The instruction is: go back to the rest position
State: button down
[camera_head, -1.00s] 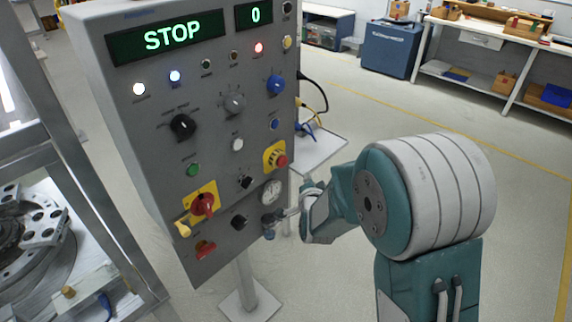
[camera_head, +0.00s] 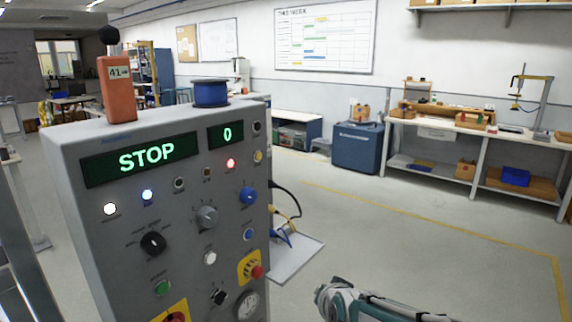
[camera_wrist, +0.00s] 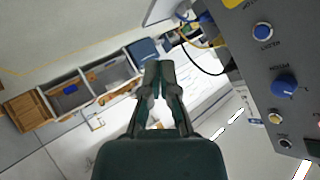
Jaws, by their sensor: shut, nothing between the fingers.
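My gripper (camera_wrist: 160,72) is in the middle of the wrist view, with its two fingertips together and nothing between them. It is apart from the grey control panel (camera_wrist: 263,75), which stands at the right of that view. In the head view the panel (camera_head: 105,230) fills the left side, with a green STOP display (camera_head: 142,159) and a smaller display (camera_head: 226,134) reading 0. Part of my arm shows at the bottom right of the head view, low beside the panel. The gripper cannot be made out clearly there.
An orange tag-like block (camera_head: 117,90) and a blue spool (camera_head: 210,94) sit on top of the panel. A small side plate (camera_head: 295,262) with cables juts from its right. A blue cabinet (camera_head: 357,148) and a workbench (camera_head: 440,133) stand behind. The floor between is clear.

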jog(key=s+d+r+n+g+h, duration=0.1)
jog(key=s+d, duration=0.3)
jog(key=s, duration=0.7)
jog(key=s+d+r+n+g, duration=0.2)
jog(key=s+d+n+g, duration=0.1)
jog(key=s, duration=0.8)
jog(key=shift+d+n+g+h, duration=0.4)
jog(key=shift+d+g, duration=0.05)
jog(key=shift+g, duration=0.05)
jog(key=shift+w+a+r, duration=0.1)
